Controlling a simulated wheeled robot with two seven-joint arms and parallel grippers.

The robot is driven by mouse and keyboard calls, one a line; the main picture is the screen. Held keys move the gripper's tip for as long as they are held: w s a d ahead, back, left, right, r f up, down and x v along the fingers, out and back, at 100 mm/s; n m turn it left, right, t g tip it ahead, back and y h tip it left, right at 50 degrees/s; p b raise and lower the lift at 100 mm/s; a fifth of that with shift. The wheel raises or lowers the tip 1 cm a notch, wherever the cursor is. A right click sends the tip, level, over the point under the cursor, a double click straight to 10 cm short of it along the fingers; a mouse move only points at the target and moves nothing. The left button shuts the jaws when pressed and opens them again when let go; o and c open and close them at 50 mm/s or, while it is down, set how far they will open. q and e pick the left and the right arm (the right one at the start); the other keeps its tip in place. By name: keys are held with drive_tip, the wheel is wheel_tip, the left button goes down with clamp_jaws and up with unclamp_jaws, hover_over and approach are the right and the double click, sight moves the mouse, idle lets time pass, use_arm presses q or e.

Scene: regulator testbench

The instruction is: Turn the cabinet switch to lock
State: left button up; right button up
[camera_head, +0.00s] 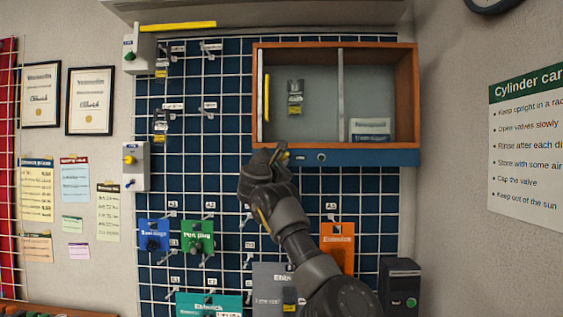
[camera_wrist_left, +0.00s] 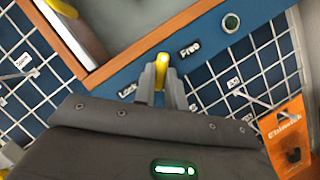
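The cabinet (camera_head: 409,95) has an orange-brown frame and a blue strip (camera_head: 380,157) along its bottom edge. The yellow cabinet switch (camera_wrist_left: 162,64) sits on this strip between a "Lock" label (camera_wrist_left: 127,92) on the left and a "Free" label (camera_wrist_left: 190,48) on the right. My left gripper (camera_head: 281,154) is up at the strip and mostly hides the switch in the head view. In the left wrist view its two grey fingers (camera_wrist_left: 162,80) flank the yellow handle closely, with no clear gap. The handle's exact angle is hard to tell. My right gripper is not in view.
A round lock or button (camera_wrist_left: 231,22) sits on the strip right of the switch. Below is a blue grid wall with hooks, a green pouch (camera_head: 197,237), a blue one (camera_head: 154,236) and an orange card (camera_head: 337,240). The cabinet front is open.

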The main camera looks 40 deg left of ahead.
use_arm(q)
clamp_jaws()
drive_tip(key=shift+f+b, duration=0.15)
drive_tip(key=shift+b, duration=0.3)
drive_tip(key=shift+w+d+n+g+y+b, duration=0.2)
drive_tip(key=shift+n+g+y+b, duration=1.2)
drive_tip(key=shift+n, duration=2.85)
drive_tip(key=shift+w+d+n+g+y+b, duration=0.2)
drive_tip(key=shift+n+g+y+b, duration=1.3)
drive_tip(key=shift+n, duration=2.8)
drive_tip(key=shift+w+d+n+g+y+b, duration=0.2)
drive_tip(key=shift+n+g+y+b, duration=1)
drive_tip(key=shift+n, duration=3.05)
drive_tip(key=shift+s+t+y, duration=0.1)
drive_tip(key=shift+t+y, duration=0.3)
drive_tip(key=shift+y, duration=0.2)
